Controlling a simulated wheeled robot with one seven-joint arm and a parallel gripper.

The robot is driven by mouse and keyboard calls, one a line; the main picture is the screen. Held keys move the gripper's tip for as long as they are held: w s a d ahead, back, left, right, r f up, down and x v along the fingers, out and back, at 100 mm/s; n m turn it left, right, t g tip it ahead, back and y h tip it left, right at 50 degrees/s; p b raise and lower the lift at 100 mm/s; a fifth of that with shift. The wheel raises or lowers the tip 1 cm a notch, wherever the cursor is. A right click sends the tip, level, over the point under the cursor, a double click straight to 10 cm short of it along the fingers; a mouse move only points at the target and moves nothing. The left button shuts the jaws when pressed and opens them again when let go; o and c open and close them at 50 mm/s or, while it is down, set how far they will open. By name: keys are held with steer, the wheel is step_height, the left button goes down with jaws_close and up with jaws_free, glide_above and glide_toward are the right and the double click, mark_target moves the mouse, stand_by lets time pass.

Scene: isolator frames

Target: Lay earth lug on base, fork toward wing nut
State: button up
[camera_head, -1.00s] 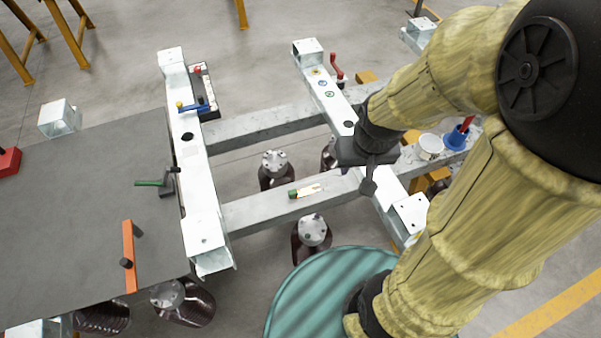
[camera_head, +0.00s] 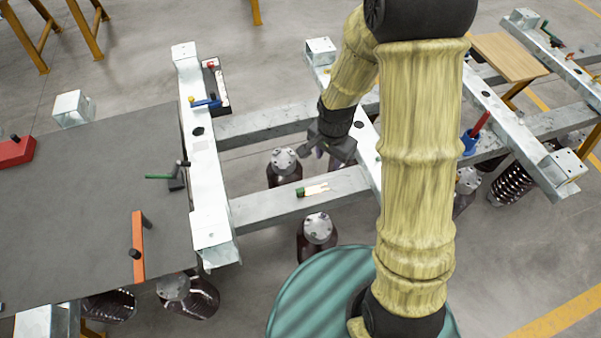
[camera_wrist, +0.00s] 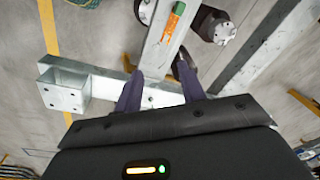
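The earth lug, a small piece with a green end and a pale copper-coloured forked end (camera_head: 316,189), lies on the grey cross beam (camera_head: 265,208) in the head view. Its fork points right there. In the wrist view the lug (camera_wrist: 172,22) is near the top, ahead of the fingers, on the beam. My gripper (camera_wrist: 158,88) is open and empty, its two dark fingers apart. In the head view my gripper (camera_head: 329,153) hangs above and behind the lug, to its upper right, not touching it. I cannot tell which part is the base or the wing nut.
A grey table (camera_head: 90,215) at left bears an orange bar clamp (camera_head: 138,245) and a green-handled clamp (camera_head: 160,177). A dark tray (camera_head: 222,90) sits beside the pale left rail (camera_head: 203,165). Dark cylinders with metal caps (camera_head: 317,228) stand around the beams. A blue cup (camera_head: 468,146) is at right.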

mark_target(300, 190)
steer(key=w+a+f+m, duration=0.1)
steer(key=a+f+m, duration=0.1)
steer(key=f, duration=0.2)
steer(key=a+f+m, duration=0.2)
steer(key=a+f, duration=0.1)
steer(key=f, duration=0.1)
steer(key=w+a+f+m+g, duration=0.1)
steer(key=a+f+m, duration=0.1)
steer(key=f, duration=0.2)
steer(key=shift+w+a+f+m, duration=0.15)
steer(key=shift+w+f+m, duration=0.1)
steer(key=shift+w+m, duration=0.15)
step_height(300, 190, down, 9)
steer(key=b, duration=0.5)
steer(key=shift+r+b, duration=0.2)
steer(key=shift+b, duration=0.15)
jaws_close()
steer(key=shift+r, duration=0.15)
stand_by(0.6)
